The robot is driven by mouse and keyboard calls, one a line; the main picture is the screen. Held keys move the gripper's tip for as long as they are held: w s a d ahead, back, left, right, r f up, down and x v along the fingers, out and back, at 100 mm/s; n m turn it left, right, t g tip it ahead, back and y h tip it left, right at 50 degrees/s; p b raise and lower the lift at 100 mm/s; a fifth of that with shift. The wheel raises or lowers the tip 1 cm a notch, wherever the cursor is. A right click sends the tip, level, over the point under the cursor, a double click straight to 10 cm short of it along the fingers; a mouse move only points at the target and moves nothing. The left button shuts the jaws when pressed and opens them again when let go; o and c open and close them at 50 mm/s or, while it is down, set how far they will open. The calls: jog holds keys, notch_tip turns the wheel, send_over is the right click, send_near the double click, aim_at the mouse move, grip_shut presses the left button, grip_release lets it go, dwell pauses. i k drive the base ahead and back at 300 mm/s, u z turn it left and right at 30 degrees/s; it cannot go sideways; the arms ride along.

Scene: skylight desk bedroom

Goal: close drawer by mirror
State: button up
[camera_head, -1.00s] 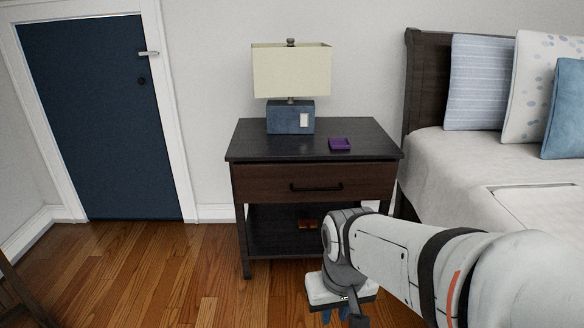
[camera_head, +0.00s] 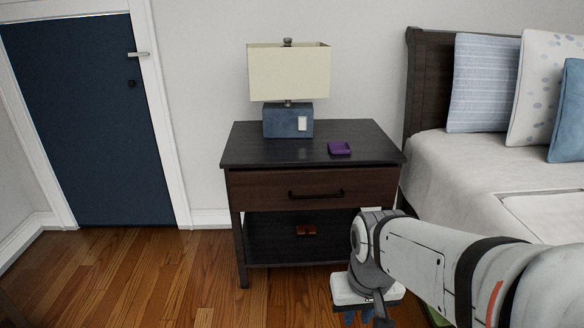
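A dark wood nightstand (camera_head: 248,217) stands against the wall in the middle of the view. Its single drawer (camera_head: 258,192) has a black bar handle (camera_head: 316,194), and its front looks about flush with the frame. No mirror is in view. My gripper (camera_head: 360,316) hangs low in front of the nightstand's lower right side, apart from the drawer and below it. Its blue fingertips are small and cut by the bottom edge, so I cannot tell whether they are open.
A lamp (camera_head: 288,74) and a purple tray (camera_head: 340,148) stand on the nightstand. A small brown object (camera_head: 306,230) lies on its lower shelf. A bed (camera_head: 460,165) is at the right, a dark blue door (camera_head: 85,120) at the left. The wooden floor (camera_head: 150,275) at left is clear.

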aim_at(359, 186)
jog(key=i, duration=0.85)
jog(key=z, duration=0.05)
